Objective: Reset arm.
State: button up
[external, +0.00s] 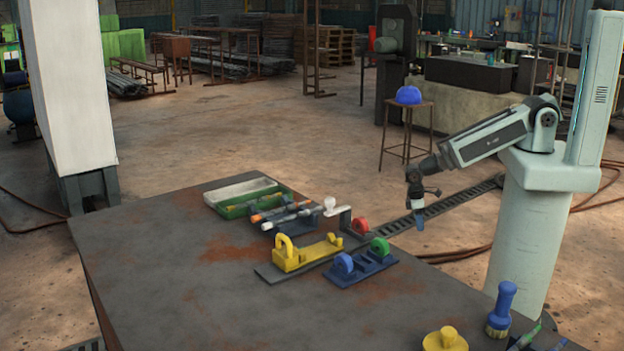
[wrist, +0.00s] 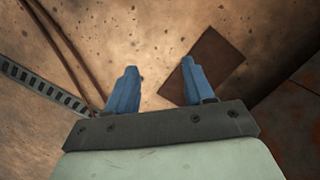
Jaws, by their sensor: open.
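My arm reaches left from its pale column in the external view, with the forearm held out beyond the table's right edge. My gripper (external: 420,222) hangs downward off the side of the table, apart from everything on it. In the wrist view my gripper (wrist: 158,80) shows two blue fingers spread apart with nothing between them. Bare floor shows below the fingers. A brown flat square (wrist: 205,65) shows behind the right finger in that view.
The table (external: 180,270) bears a yellow fixture (external: 305,255), a blue fixture (external: 360,268) with blue and green rings, a red ring (external: 361,226), a green-and-white tray (external: 240,193) and a blue-handled brush (external: 502,305). A yellow knob (external: 446,340) is at the front. The table's front left is clear.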

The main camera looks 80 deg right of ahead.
jog(key=s+f+g, duration=0.2)
jog(key=s+f, duration=0.3)
jog(key=s, duration=0.5)
jog(key=s+f+g, duration=0.2)
jog(key=s+f, duration=0.4)
jog(key=s, duration=0.4)
jog(key=shift+s, duration=0.35)
